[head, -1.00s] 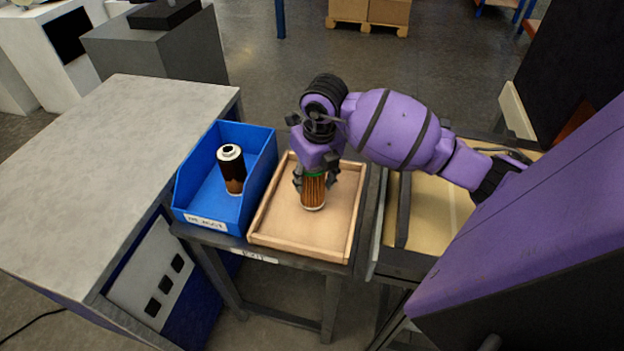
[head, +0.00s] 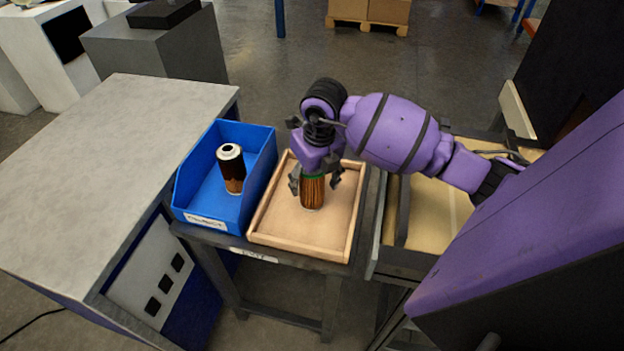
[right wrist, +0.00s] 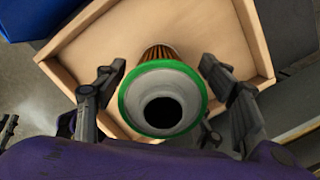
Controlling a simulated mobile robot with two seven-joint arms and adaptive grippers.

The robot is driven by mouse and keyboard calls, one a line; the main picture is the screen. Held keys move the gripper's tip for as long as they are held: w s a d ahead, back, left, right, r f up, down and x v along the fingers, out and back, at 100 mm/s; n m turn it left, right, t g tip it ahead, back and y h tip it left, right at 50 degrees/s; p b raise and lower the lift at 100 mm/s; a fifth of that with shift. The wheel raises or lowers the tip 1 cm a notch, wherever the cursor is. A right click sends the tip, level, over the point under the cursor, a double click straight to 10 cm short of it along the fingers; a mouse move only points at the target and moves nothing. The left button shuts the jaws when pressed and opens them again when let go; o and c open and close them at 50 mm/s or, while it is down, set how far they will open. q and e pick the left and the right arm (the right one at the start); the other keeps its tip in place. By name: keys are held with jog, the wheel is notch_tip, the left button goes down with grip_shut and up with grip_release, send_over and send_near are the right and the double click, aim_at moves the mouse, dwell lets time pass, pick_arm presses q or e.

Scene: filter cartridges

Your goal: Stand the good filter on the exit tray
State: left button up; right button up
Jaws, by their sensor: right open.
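The good filter (head: 312,192), with orange-brown pleats and a green top rim, stands upright on the exit tray (head: 262,236), a shallow wooden tray. In the right wrist view its green-rimmed top (right wrist: 163,98) with a dark central hole faces the camera. My right gripper (head: 315,182) is just above and around the filter's top, fingers spread on both sides. The right wrist view shows gaps between the fingers (right wrist: 162,95) and the filter. My left gripper is not in view.
A blue bin (head: 200,212) left of the tray holds another filter (head: 231,168), dark brown with a white top, standing upright. A grey-topped cabinet (head: 100,150) is at the left. The tray is bare around the good filter.

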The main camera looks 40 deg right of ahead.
jog(key=r, duration=0.4)
jog(key=s+r, duration=0.1)
jog(key=r, duration=0.7)
jog(key=shift+s, duration=0.35)
